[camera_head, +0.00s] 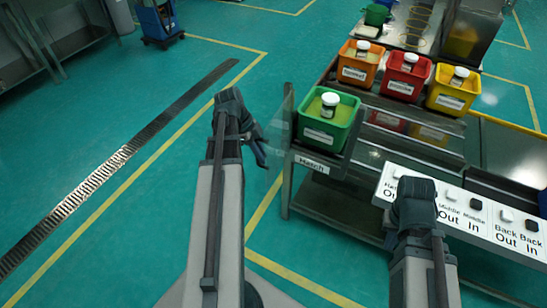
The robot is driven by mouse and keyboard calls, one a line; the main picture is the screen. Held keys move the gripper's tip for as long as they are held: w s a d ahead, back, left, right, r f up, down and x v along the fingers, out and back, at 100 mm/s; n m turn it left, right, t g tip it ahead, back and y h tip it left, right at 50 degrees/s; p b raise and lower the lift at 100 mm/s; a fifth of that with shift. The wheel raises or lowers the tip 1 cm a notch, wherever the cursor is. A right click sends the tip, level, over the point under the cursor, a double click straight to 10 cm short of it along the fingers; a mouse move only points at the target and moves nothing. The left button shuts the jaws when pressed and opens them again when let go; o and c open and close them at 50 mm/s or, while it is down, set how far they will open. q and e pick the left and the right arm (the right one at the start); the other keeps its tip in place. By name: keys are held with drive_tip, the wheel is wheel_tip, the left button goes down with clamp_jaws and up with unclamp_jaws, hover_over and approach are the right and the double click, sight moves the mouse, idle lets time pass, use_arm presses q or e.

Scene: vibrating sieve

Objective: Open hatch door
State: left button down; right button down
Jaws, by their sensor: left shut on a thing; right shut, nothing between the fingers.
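The hatch door (284,118) looks like a translucent panel, standing upright at the left end of the metal machine, beside the green bin. A "Hatch" label (311,163) is on the machine's front edge below that bin. My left gripper (262,156) is at the left side of the panel, shut on part of the hatch door; the exact grip point is small and partly hidden by my wrist. My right gripper (388,240) is shut and empty, at the left end of the white button panel; its fingertips are mostly hidden by my wrist.
A green bin (316,136), an orange bin (355,75), a red bin (400,88) and a yellow bin (447,100) stand on the machine, each with a jar. The white button panel (470,233) lies along the right front.

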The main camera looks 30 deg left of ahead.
use_arm(q)
drive_tip(key=shift+s+a, duration=0.15)
drive_tip(key=shift+a, duration=0.6)
drive_tip(key=shift+s+a, duration=0.1)
drive_tip(key=shift+a, duration=0.65)
drive_tip(key=shift+f, duration=0.1)
drive_tip(key=c, duration=0.8)
unclamp_jaws()
drive_tip(key=shift+s+a, duration=0.15)
drive_tip(key=shift+s, duration=0.05)
drive_tip(key=shift+c, duration=0.2)
drive_tip(key=shift+w, duration=0.15)
drive_tip(key=shift+r, duration=0.2)
drive_tip(key=p+v, duration=1.3)
drive_tip(key=shift+r, duration=0.3)
